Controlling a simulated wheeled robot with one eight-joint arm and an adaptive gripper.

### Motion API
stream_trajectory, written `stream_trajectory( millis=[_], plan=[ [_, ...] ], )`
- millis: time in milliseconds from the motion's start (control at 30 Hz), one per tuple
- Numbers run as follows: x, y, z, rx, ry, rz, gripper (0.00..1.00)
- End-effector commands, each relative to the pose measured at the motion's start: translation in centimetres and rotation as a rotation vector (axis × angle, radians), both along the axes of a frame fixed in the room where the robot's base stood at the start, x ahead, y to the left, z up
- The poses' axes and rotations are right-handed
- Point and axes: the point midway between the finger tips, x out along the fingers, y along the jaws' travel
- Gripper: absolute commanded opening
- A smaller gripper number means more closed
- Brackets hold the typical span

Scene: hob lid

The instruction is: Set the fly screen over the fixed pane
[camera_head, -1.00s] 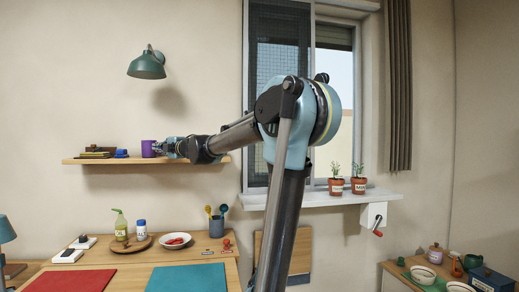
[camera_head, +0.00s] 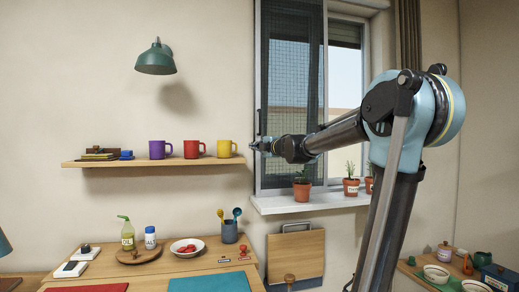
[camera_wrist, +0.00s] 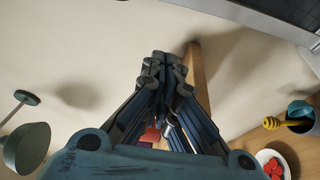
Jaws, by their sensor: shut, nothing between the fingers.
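The fly screen (camera_head: 290,60) is a dark mesh panel standing upright over the left half of the window in the head view. My gripper (camera_head: 254,146) is shut and empty, pointing left. In the picture it lies between the shelf's right end and the screen's left edge; touching cannot be told. The wrist view shows its fingers (camera_wrist: 165,62) together. My forearm hides part of the screen's lower area.
The wooden shelf (camera_head: 150,162) carries purple, red and yellow mugs (camera_head: 227,149) close to my gripper. Potted plants (camera_head: 302,185) stand on the white sill (camera_head: 310,202) below the window. A green lamp (camera_head: 155,60) hangs at upper left. The desk below holds bottles, a bowl and a utensil pot.

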Motion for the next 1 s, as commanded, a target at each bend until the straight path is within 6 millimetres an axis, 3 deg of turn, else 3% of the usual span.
stream_trajectory(
  millis=[533,1000],
  plan=[
    [0.6,0.8,0.0,0.000,0.000,0.003,0.00],
    [5.6,4.5,0.0,0.000,0.000,0.005,0.00]
  ],
)
